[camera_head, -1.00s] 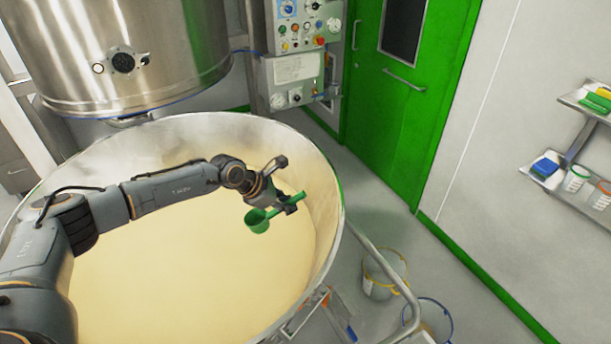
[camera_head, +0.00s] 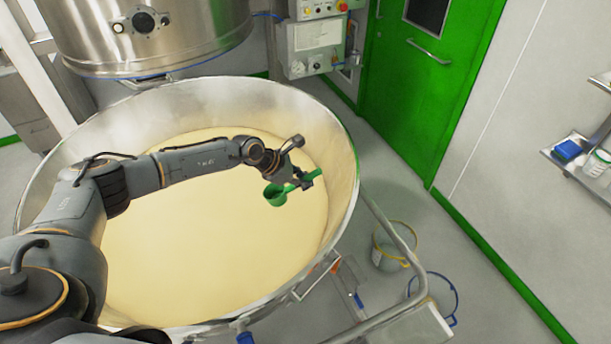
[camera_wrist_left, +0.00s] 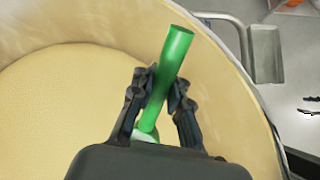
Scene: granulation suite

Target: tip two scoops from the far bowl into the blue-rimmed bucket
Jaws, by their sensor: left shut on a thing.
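A green scoop (camera_head: 277,195) is held by its handle in my left gripper (camera_head: 305,180), over the pale powder in the big steel bowl (camera_head: 345,165). Its cup hangs to the left of the fingers in the head view. The left wrist view shows the green handle (camera_wrist_left: 170,65) between the two dark fingers (camera_wrist_left: 163,90). I cannot tell whether the cup holds powder. The blue-rimmed bucket (camera_head: 455,299) stands on the floor at lower right, outside the bowl. My right gripper is not in view.
A yellow-rimmed bucket (camera_head: 392,262) stands on the floor behind the blue-rimmed one. A metal rail (camera_head: 405,247) runs between the bowl and the buckets. A steel vessel (camera_head: 150,35) hangs over the bowl's far side. A shelf (camera_head: 580,165) is on the right wall.

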